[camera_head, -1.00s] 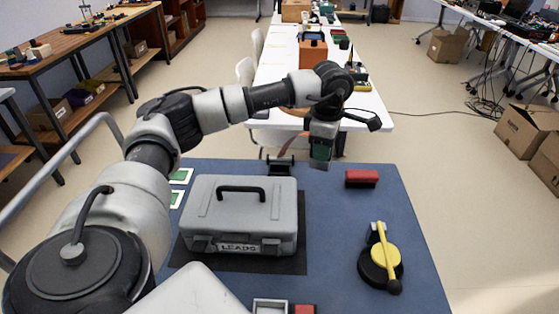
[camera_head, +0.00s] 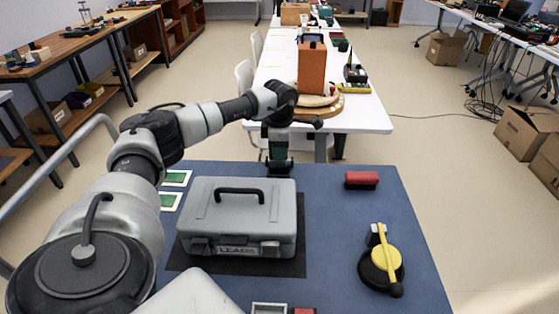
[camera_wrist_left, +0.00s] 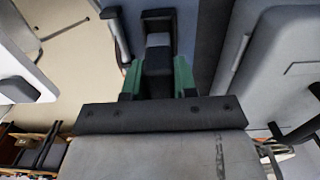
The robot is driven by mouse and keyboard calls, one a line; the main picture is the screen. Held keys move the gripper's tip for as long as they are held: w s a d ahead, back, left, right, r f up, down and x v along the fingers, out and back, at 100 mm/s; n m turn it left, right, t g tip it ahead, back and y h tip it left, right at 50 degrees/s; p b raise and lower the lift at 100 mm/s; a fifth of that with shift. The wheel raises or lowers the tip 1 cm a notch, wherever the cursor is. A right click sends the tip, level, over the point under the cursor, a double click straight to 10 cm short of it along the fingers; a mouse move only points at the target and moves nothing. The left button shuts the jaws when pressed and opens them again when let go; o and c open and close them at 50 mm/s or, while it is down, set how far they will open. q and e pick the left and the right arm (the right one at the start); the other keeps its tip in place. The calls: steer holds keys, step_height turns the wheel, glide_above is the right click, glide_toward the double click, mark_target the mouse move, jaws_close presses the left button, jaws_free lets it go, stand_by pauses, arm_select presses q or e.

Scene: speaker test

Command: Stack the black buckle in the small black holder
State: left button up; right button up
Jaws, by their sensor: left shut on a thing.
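My left gripper (camera_head: 278,152) is over the small black holder (camera_head: 279,169) at the back edge of the blue table, behind the grey case. In the left wrist view its green fingers (camera_wrist_left: 158,76) are shut on a black piece, the black buckle (camera_wrist_left: 157,62). The holder (camera_wrist_left: 157,14) shows just beyond the buckle there, with a grey patch between its sides. The buckle is at or just above the holder; I cannot tell whether they touch. In the head view the gripper hides the buckle. My right gripper is not in view.
The grey case (camera_head: 238,225) sits on a dark mat (camera_head: 290,268) in front of the holder. A red block (camera_head: 361,180) and a yellow-and-black tool (camera_head: 384,268) lie to the right. Green-and-white cards (camera_head: 171,202) lie at the left.

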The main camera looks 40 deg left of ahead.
mark_target(280, 163)
arm_select(q)
steer(key=shift+f, duration=1.95)
steer(key=shift+f, duration=0.35)
steer(key=o, duration=0.9)
steer(key=shift+o, duration=0.2)
steer(key=shift+r, duration=0.55)
step_height(280, 163, up, 12)
steer(key=shift+f, duration=0.15)
